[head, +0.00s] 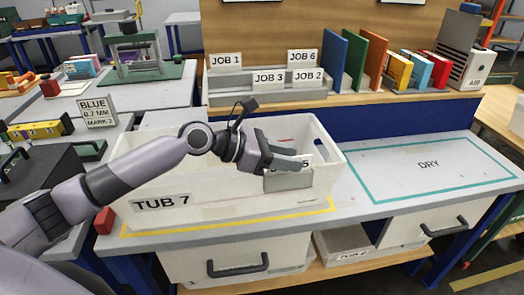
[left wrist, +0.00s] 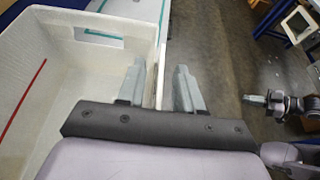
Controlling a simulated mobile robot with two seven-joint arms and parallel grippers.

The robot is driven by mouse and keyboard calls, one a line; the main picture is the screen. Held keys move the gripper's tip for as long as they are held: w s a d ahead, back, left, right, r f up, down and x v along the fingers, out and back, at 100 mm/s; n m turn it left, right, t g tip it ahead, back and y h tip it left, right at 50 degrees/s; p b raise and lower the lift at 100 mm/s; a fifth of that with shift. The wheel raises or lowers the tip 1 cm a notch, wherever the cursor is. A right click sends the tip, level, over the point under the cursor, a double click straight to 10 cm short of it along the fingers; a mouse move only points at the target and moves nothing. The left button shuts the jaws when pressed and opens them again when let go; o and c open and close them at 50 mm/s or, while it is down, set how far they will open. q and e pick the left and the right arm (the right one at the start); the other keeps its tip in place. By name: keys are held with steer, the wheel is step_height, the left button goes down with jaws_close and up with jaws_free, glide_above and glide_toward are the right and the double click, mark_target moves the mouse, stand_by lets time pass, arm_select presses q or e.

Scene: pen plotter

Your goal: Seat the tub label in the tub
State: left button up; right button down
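The white tub (head: 235,203) stands on the bench and is marked TUB 7. A grey label holder (head: 288,183) is on the right part of its front wall. A white label card (head: 306,162) shows just above the holder, its lettering mostly covered by my fingers, with a 5 visible. My left gripper (head: 296,163) is over the tub's front rim at the card. In the left wrist view its fingers (left wrist: 157,88) are apart, one on each side of the tub wall (left wrist: 60,75). My right gripper (left wrist: 254,99) shows small at the right; its opening is unclear.
A yellow outline surrounds the tub's base. The DRY area (head: 428,164) on the right is clear. A rack of JOB cards (head: 268,77) and several upright books (head: 353,62) stand on the shelf behind. A small red block (head: 104,221) sits at the tub's left.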

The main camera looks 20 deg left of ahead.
arm_select(q)
steer(key=v, duration=1.1)
steer(key=shift+b, duration=0.4)
steer(key=shift+s, duration=0.1)
steer(key=s+d+f+m+g+y, duration=0.2)
steer(key=s+d+f+m, duration=0.25)
steer(key=f+m, duration=0.35)
steer(key=s+d+f+m+g+y, duration=0.1)
steer(key=s+d+f+m, duration=0.3)
steer(key=s+f+m, duration=0.35)
steer(key=s+a+f+m+g+y, duration=0.1)
steer(key=s+a+f+m+y, duration=0.25)
steer(key=s+m, duration=0.25)
steer(key=s+a+f+m+y, duration=0.3)
steer(key=s+f+m+y, duration=0.1)
steer(key=s+f+m, duration=0.15)
steer(key=w+d+f+t+h+p, duration=0.1)
steer(key=w+d+f+t+p, duration=0.1)
steer(key=w+f+t, duration=0.3)
steer(key=shift+w+d+f+m+t+h, duration=0.25)
steer(key=shift+f+m+t+h, duration=0.1)
steer(key=shift+f+t, duration=0.4)
